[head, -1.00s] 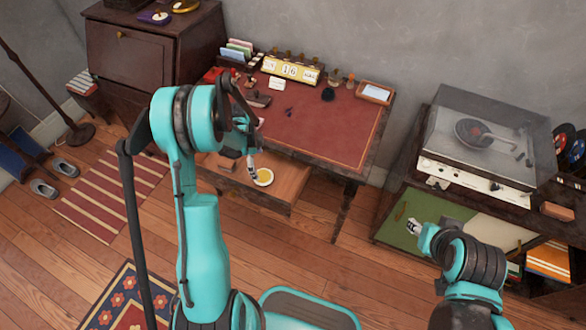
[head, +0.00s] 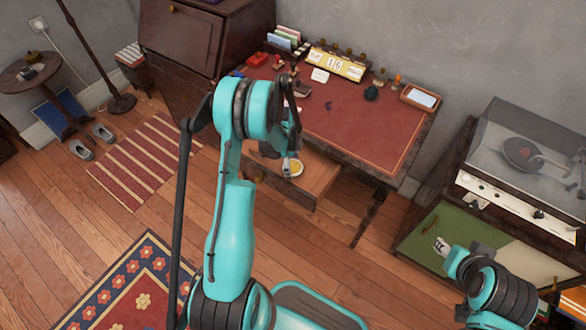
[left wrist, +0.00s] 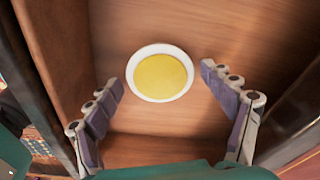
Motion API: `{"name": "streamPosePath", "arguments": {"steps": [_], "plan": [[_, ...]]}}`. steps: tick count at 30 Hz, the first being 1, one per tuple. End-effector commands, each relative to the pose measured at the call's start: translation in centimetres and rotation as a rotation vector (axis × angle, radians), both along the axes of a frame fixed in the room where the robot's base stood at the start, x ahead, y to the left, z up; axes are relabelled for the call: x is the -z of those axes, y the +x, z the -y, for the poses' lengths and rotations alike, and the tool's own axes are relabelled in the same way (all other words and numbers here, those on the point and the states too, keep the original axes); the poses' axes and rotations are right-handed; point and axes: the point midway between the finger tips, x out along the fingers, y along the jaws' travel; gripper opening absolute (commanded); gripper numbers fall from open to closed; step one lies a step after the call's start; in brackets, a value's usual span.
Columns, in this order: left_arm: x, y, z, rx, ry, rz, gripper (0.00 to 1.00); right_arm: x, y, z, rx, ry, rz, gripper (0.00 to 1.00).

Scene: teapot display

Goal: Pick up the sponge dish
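The sponge dish is a round white dish (left wrist: 133,81) with a yellow sponge (left wrist: 160,77) filling it. It lies in the open wooden drawer (head: 318,172) under the desk top. In the head view the dish (head: 299,173) is partly hidden by my left gripper (head: 287,166). In the left wrist view my left gripper (left wrist: 160,80) is open, with one finger on each side of the dish. The fingers do not touch the dish, and nothing is between them except the view of it. My right gripper (head: 441,246) is far to the right, small and partly seen.
The drawer's walls (left wrist: 60,50) stand close to the left gripper. The red-topped desk (head: 360,130) overhangs the drawer's back and carries a calendar (head: 335,63) and small items. A record player cabinet (head: 440,230) stands at the right. Floor in front is open.

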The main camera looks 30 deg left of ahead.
Motion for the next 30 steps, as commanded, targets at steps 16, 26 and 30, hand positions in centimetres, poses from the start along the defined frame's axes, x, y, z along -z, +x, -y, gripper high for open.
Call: {"name": "streamPosePath", "arguments": {"steps": [16,26,30], "plan": [[-0.4,0.0,0.0,0.0,0.0,0.0,0.3,-0.2,0.0,0.0,0.0,0.0,0.0,0.4],[-5.0,-0.5,0.7,0.002,0.0,-0.001,0.3,-2.6,0.0,0.0,0.0,0.0,0.0,0.4],[-6.8,-2.5,3.1,0.003,0.0,0.0,0.3,-3.5,0.0,0.0,0.0,0.0,0.0,0.4]]}}
